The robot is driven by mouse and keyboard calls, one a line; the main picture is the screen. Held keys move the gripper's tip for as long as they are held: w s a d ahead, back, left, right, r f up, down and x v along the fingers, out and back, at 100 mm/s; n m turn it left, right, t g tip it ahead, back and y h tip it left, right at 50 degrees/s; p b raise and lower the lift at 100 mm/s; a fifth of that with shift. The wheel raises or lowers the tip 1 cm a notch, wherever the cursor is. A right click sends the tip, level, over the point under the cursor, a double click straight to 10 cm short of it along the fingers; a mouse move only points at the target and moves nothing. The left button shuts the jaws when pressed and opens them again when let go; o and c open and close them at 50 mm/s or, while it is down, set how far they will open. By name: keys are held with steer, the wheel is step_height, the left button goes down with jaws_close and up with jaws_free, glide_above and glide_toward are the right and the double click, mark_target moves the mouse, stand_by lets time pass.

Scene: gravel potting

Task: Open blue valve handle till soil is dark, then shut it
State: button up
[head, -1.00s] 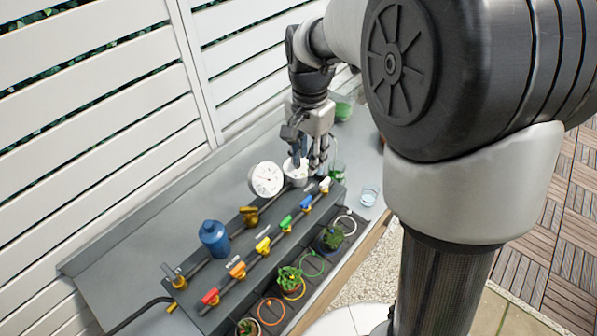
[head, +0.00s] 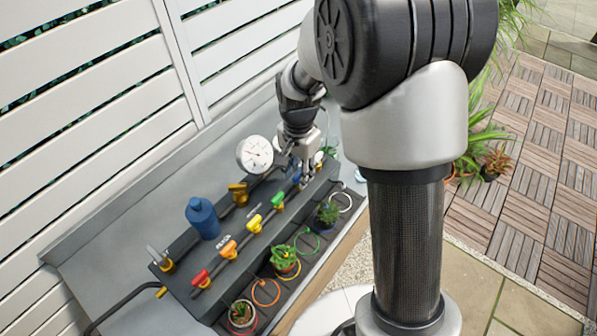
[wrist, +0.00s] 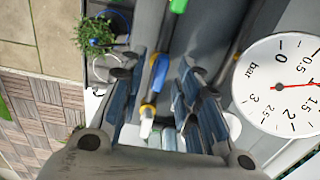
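The blue valve handle (wrist: 160,72) lies between the spread fingers of my gripper (wrist: 163,95) in the wrist view, and I see no contact. In the head view my gripper (head: 305,172) is low over the far end of the valve row. It hides most of the blue handle there. The fingers are apart and hold nothing. A leafy plant (head: 328,212) stands beside the row, level with the blue valve; it also shows in the wrist view (wrist: 95,30). Its soil is too small to judge.
The green handle (head: 278,199) and white handle (head: 318,158) flank the blue one. A round pressure gauge (head: 255,153) stands close by. Yellow (head: 254,223), orange (head: 228,249) and red handles (head: 201,277) run toward the near end.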

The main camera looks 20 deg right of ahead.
steer(key=shift+c, duration=0.5)
jaws_close()
steer(key=n+p, duration=0.1)
steer(key=n, duration=0.2)
steer(key=shift+r, duration=0.1)
steer(key=n+p, duration=0.1)
steer(key=n, duration=0.2)
steer(key=shift+n+p, duration=0.3)
steer(key=n+p, duration=0.1)
steer(key=n, duration=0.4)
steer(key=shift+n, duration=0.3)
steer(key=n+p, duration=0.1)
steer(key=n, duration=0.4)
steer(key=shift+n, duration=0.4)
steer(key=shift+p, duration=0.3)
